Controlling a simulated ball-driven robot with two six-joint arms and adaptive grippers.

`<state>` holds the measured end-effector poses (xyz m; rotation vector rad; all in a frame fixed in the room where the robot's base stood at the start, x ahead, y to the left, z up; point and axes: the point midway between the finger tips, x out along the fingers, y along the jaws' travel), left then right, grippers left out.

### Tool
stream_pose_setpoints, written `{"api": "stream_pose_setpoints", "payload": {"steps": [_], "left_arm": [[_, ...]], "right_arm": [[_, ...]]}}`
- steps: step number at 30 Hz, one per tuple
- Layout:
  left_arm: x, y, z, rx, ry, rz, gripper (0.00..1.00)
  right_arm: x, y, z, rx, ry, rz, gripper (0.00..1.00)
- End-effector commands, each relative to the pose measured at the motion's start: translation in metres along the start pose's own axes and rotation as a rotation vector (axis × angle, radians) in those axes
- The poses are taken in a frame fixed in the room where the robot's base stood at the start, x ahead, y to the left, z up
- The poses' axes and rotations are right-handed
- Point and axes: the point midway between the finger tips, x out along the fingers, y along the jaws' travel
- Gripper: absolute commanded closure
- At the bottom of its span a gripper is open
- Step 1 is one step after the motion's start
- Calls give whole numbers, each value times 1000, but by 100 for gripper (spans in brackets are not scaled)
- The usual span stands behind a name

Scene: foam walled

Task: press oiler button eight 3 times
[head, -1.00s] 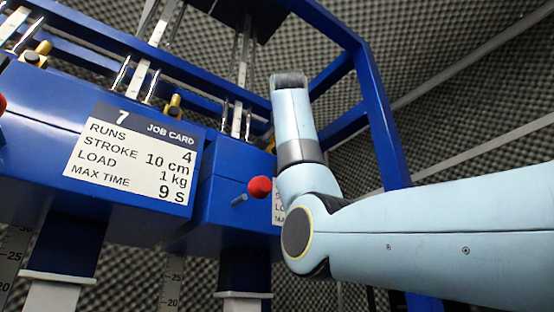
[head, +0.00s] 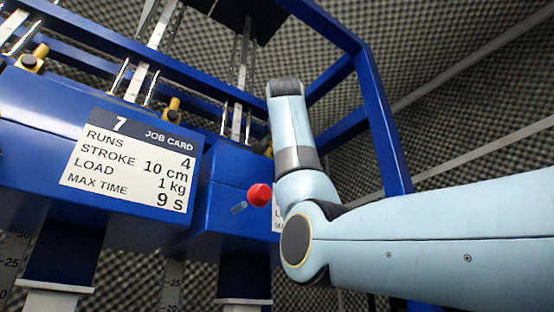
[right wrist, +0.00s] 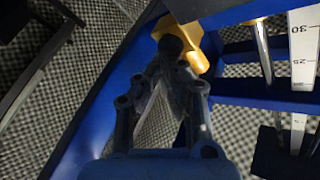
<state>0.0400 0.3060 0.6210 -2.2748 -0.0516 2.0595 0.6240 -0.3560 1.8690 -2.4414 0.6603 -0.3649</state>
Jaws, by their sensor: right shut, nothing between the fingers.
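In the right wrist view a yellow oiler (right wrist: 203,48) stands just beyond my right gripper (right wrist: 173,58). The gripper is shut and empty, and its fingertips overlap the oiler's near left side. A dark round shape sits at the tips; I cannot tell whether it is the oiler's button, or whether the tips touch it. A small bit of yellow (head: 268,152) shows left of the arm. My right gripper is hidden there, and my left gripper is not in view.
Box seven (head: 30,150) carries a job card (head: 130,165) and a yellow oiler (head: 172,110) above it. A red knob (head: 259,194) juts from the box (head: 215,200) close to my arm. A blue frame post (head: 380,120) stands right of the arm.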

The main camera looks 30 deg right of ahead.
Motion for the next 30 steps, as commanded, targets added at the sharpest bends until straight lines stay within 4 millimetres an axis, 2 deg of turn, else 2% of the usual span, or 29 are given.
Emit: {"api": "stream_pose_setpoints", "payload": {"steps": [17, 30], "left_arm": [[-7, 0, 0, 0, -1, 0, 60], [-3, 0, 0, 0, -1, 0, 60]], "right_arm": [[6, -3, 4, 0, -2, 1, 100], [3, -1, 3, 0, -1, 0, 100]]}}
